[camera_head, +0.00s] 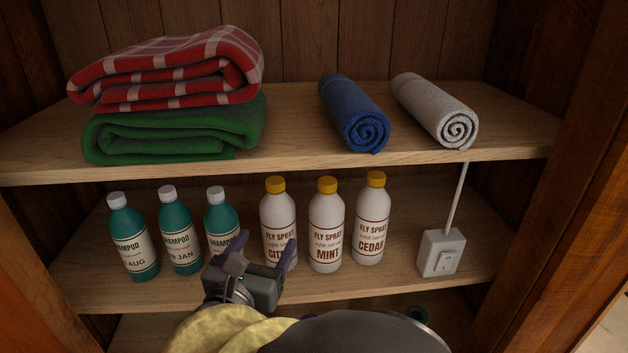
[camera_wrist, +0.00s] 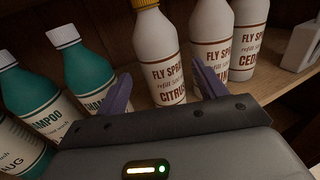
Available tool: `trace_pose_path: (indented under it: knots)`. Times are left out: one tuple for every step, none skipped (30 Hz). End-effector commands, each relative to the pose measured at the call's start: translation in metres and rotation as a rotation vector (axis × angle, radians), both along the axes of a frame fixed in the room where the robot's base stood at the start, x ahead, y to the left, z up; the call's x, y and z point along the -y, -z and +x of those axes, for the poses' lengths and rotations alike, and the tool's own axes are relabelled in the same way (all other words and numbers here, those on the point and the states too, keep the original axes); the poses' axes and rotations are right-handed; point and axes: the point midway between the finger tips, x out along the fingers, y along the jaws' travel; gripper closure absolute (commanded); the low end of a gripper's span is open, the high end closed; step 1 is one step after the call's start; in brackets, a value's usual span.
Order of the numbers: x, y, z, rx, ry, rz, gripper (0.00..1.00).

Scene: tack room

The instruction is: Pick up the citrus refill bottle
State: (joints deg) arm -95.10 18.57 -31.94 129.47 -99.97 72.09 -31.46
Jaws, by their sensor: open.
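The citrus refill bottle (camera_head: 277,219) is white with a yellow cap and a "FLY SPRAY" label. It stands upright on the middle shelf, leftmost of three white bottles. In the wrist view the citrus bottle (camera_wrist: 160,58) stands beyond the fingers, its label reading "CITRUS" between them. My gripper (camera_head: 266,247) is open and empty, just in front of the citrus bottle. In the wrist view my gripper (camera_wrist: 162,92) has its two purple fingers spread. The lower part of the bottle is partly hidden by my gripper. I cannot tell whether the fingers touch it.
The mint bottle (camera_head: 326,228) stands close right of citrus, then the cedar bottle (camera_head: 371,220). Several teal shampoo bottles (camera_head: 180,230) stand left, the nearest (camera_head: 221,222) beside my left finger. A white switch box (camera_head: 441,253) is at right. The upper shelf (camera_head: 290,125) holds blankets and rolled towels.

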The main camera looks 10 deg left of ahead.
Motion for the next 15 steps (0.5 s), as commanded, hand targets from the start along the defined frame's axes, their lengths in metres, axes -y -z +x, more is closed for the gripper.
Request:
trace_pose_path:
  knots:
    - [0.002, -0.003, 0.010, 0.001, 0.003, -0.003, 0.30]
    - [0.003, -0.002, 0.015, 0.001, 0.003, -0.003, 0.30]
    - [0.004, -0.002, 0.022, 0.000, 0.004, -0.004, 0.30]
    - [0.004, -0.003, 0.026, 0.001, 0.003, -0.003, 0.30]
    - [0.004, -0.002, 0.030, 0.000, 0.002, -0.002, 0.30]
    - [0.005, -0.002, 0.035, 0.001, 0.002, -0.002, 0.30]
    - [0.005, -0.002, 0.038, 0.001, 0.002, -0.001, 0.30]
    - [0.006, -0.001, 0.040, 0.000, 0.002, -0.001, 0.30]
    - [0.006, -0.001, 0.041, -0.001, 0.002, -0.001, 0.30]
    - [0.006, 0.000, 0.042, -0.001, 0.001, 0.000, 0.30]
    - [0.006, 0.000, 0.042, -0.001, 0.001, 0.000, 0.30]
    - [0.006, 0.000, 0.042, -0.001, 0.001, 0.000, 0.30]
    - [0.006, 0.000, 0.042, -0.001, 0.001, 0.001, 0.30]
    - [0.006, 0.000, 0.042, -0.001, 0.001, 0.001, 0.30]
    - [0.006, 0.000, 0.042, -0.001, 0.001, 0.001, 0.30]
